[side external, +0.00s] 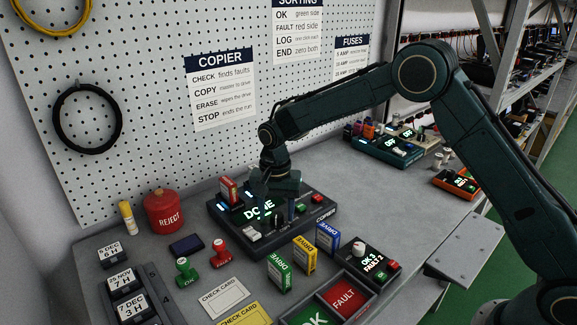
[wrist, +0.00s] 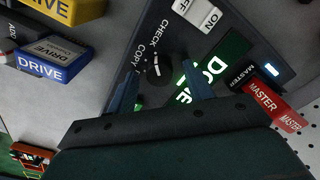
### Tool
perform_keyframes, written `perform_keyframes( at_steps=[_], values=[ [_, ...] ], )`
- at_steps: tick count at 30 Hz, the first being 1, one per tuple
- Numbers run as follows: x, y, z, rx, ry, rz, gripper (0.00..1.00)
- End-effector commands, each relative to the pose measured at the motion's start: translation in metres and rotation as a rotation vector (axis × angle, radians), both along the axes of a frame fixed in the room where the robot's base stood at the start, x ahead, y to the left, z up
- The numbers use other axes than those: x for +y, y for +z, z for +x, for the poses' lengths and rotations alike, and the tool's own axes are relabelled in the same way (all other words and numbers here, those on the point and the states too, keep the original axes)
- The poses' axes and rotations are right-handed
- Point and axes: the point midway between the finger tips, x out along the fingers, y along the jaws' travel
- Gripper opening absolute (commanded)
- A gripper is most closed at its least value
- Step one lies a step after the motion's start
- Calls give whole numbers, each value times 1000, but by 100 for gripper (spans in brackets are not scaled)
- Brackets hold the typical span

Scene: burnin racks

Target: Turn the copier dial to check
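The copier (side external: 318,219) is a dark box on the bench, its green screen reading DONE. The copier dial (wrist: 154,67) is a black knob with a white mark, beside the words CHECK and COPY. I cannot tell surely which word the mark points at. My gripper (wrist: 161,74) is open, its two fingers apart with the dial between or just beyond their tips. I cannot tell whether they touch it. In the side view my gripper (side external: 277,208) points down over the copier and hides the dial. A red MASTER drive (wrist: 264,100) stands in the copier beside the screen.
A white OFF/ON switch (wrist: 197,14) sits near the dial. Green, yellow and blue drives (side external: 279,272) stand in front of the copier. Red and green stamps (side external: 221,253) and the red REJECT can (side external: 163,212) are at left. A counter box (side external: 372,262) is at front right.

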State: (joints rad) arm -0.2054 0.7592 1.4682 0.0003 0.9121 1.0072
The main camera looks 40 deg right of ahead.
Motion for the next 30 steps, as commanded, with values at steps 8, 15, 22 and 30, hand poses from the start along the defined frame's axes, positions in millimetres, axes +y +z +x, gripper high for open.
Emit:
perform_keyframes(
  at_steps=[8, 15, 22, 30],
  values=[
    [0, 0, 0, 1, 1, 0, 52],
    [0, 13, 0, -1, 1, 1, 52],
    [0, 43, 0, -3, 1, 1, 52],
    [0, 89, 0, -2, 1, 1, 52]
  ],
)
